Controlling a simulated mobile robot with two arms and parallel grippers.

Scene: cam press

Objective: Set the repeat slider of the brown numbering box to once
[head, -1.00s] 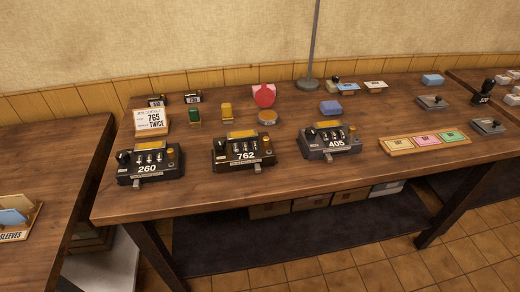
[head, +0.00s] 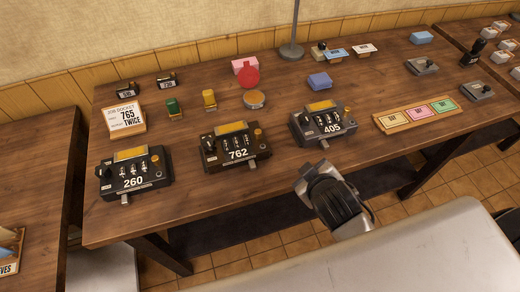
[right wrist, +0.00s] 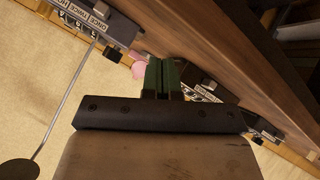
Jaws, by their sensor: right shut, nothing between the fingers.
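The brown numbering box (head: 236,146) stands in the middle of a row of three on the table, showing 762. My right gripper (right wrist: 160,78) is shut and empty, with green fingers in the right wrist view. In the head view my right wrist is in front of the table, right of the brown box and apart from it. Part of a dark box (right wrist: 205,92) shows behind the fingers. My left gripper is not in view.
A black box (head: 134,174) showing 260 stands left, a grey box (head: 323,125) showing 405 right. A job docket (head: 125,117) reads 765 TWICE. Behind are green (head: 172,106) and yellow (head: 209,98) blocks and a round tin (head: 254,99). A card tray (head: 413,115) is right.

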